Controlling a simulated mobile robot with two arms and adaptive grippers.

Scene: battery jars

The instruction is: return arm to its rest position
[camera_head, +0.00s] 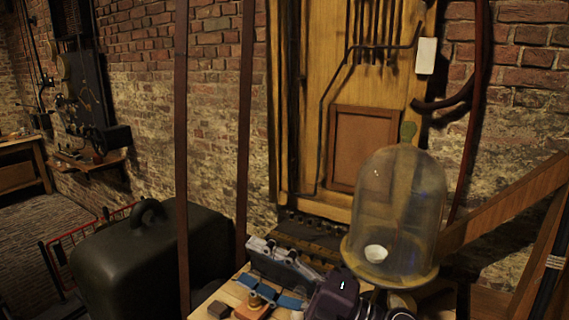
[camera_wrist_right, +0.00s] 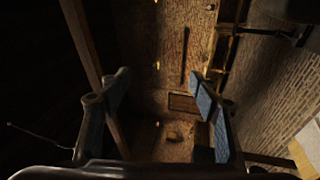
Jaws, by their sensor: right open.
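My right gripper (camera_head: 262,270) shows at the bottom of the head view, over a light wooden tabletop. Its grey fingers with blue pads point to the left and are spread apart. In the right wrist view the gripper (camera_wrist_right: 158,88) is open, with nothing between its fingers. My dark wrist runs down to the lower edge of the head view. My left gripper is not in view. No battery jar can be clearly made out.
A glass dome (camera_head: 400,205) with a small white object inside stands close to the right of my right wrist. Small blocks, one dark (camera_head: 219,310), lie by the gripper. A dark green case (camera_head: 150,255) stands left, behind a brown upright post (camera_head: 181,150). A wooden panel (camera_head: 350,90) is behind.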

